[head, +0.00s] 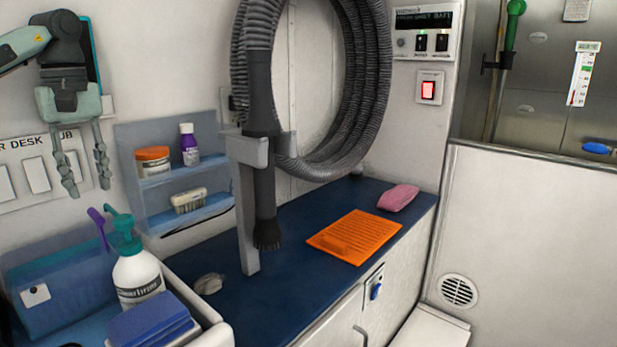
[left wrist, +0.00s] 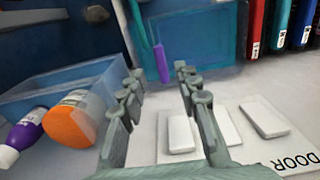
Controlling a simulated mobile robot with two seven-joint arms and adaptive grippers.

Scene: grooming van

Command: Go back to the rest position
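My left gripper (head: 83,158) hangs at the upper left of the head view, fingers pointing down, in front of the white wall with the switch panel. Its two fingers are apart with nothing between them; the left wrist view also shows the gripper (left wrist: 158,85) spread and empty. My right gripper does not show in either view.
Below it are a blue bin (head: 60,295) and a white pump bottle (head: 137,275). A wall shelf (head: 160,220) holds an orange-lidded jar (head: 153,160) and a purple bottle (head: 189,145).

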